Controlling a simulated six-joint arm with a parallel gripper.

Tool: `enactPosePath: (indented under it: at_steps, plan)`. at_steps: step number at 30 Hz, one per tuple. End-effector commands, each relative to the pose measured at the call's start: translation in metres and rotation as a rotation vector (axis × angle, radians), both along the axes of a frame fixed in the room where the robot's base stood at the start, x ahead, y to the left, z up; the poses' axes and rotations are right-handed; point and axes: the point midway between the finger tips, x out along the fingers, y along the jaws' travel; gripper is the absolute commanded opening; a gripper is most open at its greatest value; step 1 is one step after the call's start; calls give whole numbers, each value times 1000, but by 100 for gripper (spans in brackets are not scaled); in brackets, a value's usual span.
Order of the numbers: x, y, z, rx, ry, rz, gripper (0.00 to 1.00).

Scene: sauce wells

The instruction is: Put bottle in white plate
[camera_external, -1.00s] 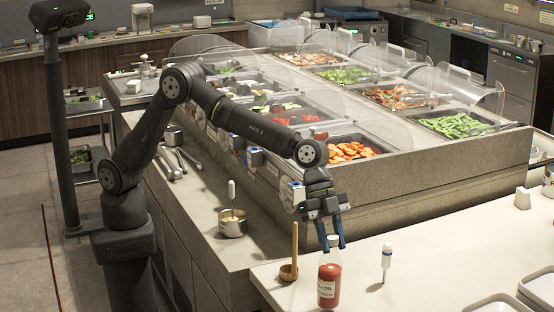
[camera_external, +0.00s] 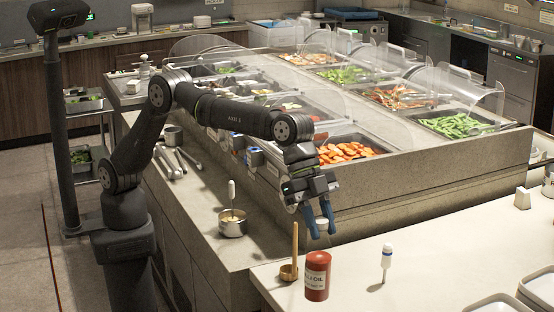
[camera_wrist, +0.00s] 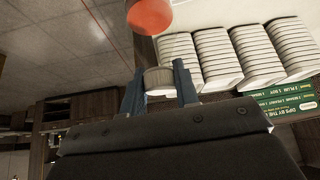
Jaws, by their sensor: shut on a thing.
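The bottle (camera_external: 317,278) is red with a pale label, near the front of the pale counter.
A wooden ladle (camera_external: 290,271) stands just left of the bottle. A small white-and-blue item (camera_external: 387,257) stands upright to its right. A metal pot (camera_external: 232,223) is on the left ledge. The food counter (camera_external: 420,175) rises behind. The counter between bottle and plates is otherwise clear.

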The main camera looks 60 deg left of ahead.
Motion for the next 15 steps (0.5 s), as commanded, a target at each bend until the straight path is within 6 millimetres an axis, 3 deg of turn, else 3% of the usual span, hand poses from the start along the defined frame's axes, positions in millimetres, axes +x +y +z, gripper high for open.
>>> enactPosePath:
  at_steps: [3,9,15]
  plan:
    - [-22,-19,8,-9,-4,29,0]
    - [-42,-33,15,-17,-3,64,0]
    - [-30,-37,7,-17,-2,75,0]
